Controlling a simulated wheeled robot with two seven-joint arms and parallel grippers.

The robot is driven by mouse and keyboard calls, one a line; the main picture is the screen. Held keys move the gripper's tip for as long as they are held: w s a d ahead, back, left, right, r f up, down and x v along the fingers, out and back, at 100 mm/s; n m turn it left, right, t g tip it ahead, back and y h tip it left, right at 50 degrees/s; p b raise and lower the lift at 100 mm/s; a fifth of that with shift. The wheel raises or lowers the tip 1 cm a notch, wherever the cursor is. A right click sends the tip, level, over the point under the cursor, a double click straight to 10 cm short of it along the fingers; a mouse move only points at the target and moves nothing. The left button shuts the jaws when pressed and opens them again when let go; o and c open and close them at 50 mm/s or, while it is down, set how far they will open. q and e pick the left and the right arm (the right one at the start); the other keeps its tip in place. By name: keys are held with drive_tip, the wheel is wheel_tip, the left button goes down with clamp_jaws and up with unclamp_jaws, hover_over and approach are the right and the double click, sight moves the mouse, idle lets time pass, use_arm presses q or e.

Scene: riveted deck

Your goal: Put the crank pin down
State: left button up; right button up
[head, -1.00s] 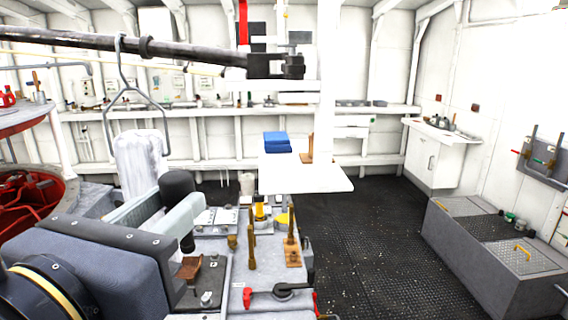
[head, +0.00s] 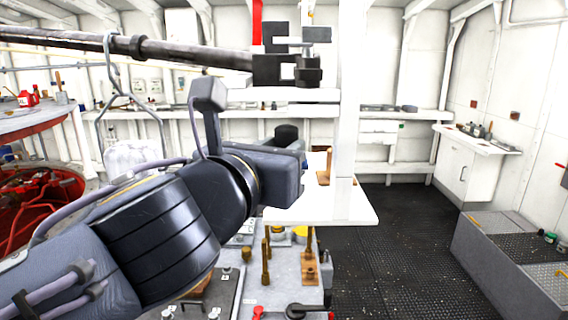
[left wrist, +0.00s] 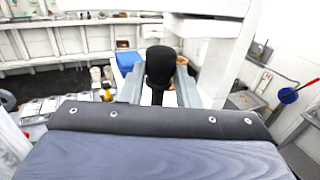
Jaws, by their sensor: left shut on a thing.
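The crank pin, with a thick black rounded head, shows in the left wrist view (left wrist: 160,66) upright between the two pale grey fingers of my left gripper (left wrist: 158,92). In the head view its black head (head: 287,132) rises behind my left gripper (head: 282,172). The gripper is shut on it. My wrist hides the fingers and the pin's lower part in the head view. The gripper appears in front of the white tabletop (head: 345,208); whether the pin touches anything is unclear. My right gripper is not in view.
A wooden block (head: 323,178) stands on the white tabletop, and blue folded cloth (left wrist: 128,60) shows beside the pin. A grey bench with upright brass pieces (head: 266,262) lies below. A dark pipe (head: 170,50) hangs overhead.

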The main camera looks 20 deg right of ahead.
sight(291, 141)
use_arm(q)
drive_tip(key=x, duration=0.4)
drive_tip(key=shift+s+a+f+b, duration=0.1)
drive_tip(key=shift+f+b, duration=0.7)
drive_tip(key=shift+f, duration=0.95)
drive_tip(key=shift+f, duration=0.1)
drive_tip(key=o, duration=1)
drive_tip(key=shift+o, duration=0.2)
drive_tip(key=shift+r, duration=0.2)
drive_tip(key=v, duration=1.2)
drive_tip(key=shift+f, duration=0.15)
